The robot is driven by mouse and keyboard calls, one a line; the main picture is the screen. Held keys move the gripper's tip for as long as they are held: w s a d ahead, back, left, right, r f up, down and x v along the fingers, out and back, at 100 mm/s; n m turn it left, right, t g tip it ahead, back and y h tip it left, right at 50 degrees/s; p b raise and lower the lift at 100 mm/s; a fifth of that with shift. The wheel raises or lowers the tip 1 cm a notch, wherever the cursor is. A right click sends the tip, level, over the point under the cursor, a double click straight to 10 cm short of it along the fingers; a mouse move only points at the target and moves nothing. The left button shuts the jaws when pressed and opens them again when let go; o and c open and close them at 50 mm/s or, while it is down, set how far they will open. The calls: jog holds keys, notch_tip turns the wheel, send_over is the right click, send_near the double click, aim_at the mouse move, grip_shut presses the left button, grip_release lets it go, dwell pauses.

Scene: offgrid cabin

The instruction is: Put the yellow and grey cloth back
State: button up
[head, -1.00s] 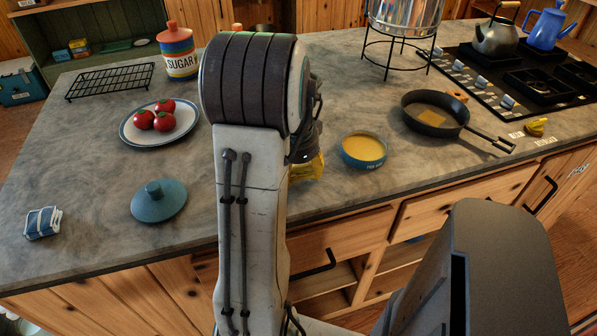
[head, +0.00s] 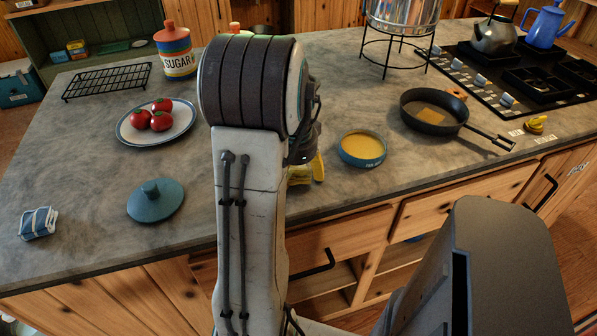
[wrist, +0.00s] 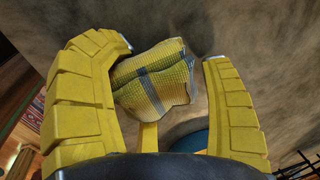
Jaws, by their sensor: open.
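The yellow and grey cloth (wrist: 155,77) is a folded, checked bundle in the wrist view, between the two yellow fingers of my gripper (wrist: 170,52). The fingers stand apart; a gap shows between the cloth and the right finger, while the left finger is close beside it, and I cannot tell whether they touch. In the head view, a yellow finger of my gripper (head: 318,168) shows at the counter's front part, right of my arm. My arm hides most of the gripper and cloth there.
A bowl of yellow contents (head: 362,148) stands close right of my gripper on the grey counter (head: 90,175). A frying pan (head: 434,112) is farther right. Left of my arm are a teal lid (head: 155,203), a plate of tomatoes (head: 130,139) and a blue-white cloth (head: 39,223).

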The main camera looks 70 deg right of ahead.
jog(key=shift+a+f, duration=0.2)
jog(key=shift+a, duration=0.15)
jog(key=shift+r+p, duration=0.6)
jog(key=r, duration=0.4)
jog(key=a+r, duration=0.1)
jog(key=r, duration=0.3)
jog(key=r+p, duration=0.1)
jog(key=r, duration=0.3)
jog(key=shift+s+a+r, duration=0.1)
jog(key=shift+s+a, duration=0.05)
jog(key=shift+a, duration=0.1)
jog(key=w+a+n+t, duration=0.2)
jog(key=w+a+n, duration=1.2)
jog(key=a, duration=0.4)
jog(key=s+a+f+n+y, duration=0.1)
jog(key=a+n, duration=0.6)
jog(key=a, duration=0.2)
jog(key=s+a+f+n+t, duration=0.1)
jog(key=a+n, duration=0.6)
jog(key=a, duration=0.2)
jog(key=shift+s+a+f+n+y, duration=0.15)
jog(key=shift+s+f+n+y, duration=0.15)
jog(key=shift+y, duration=0.1)
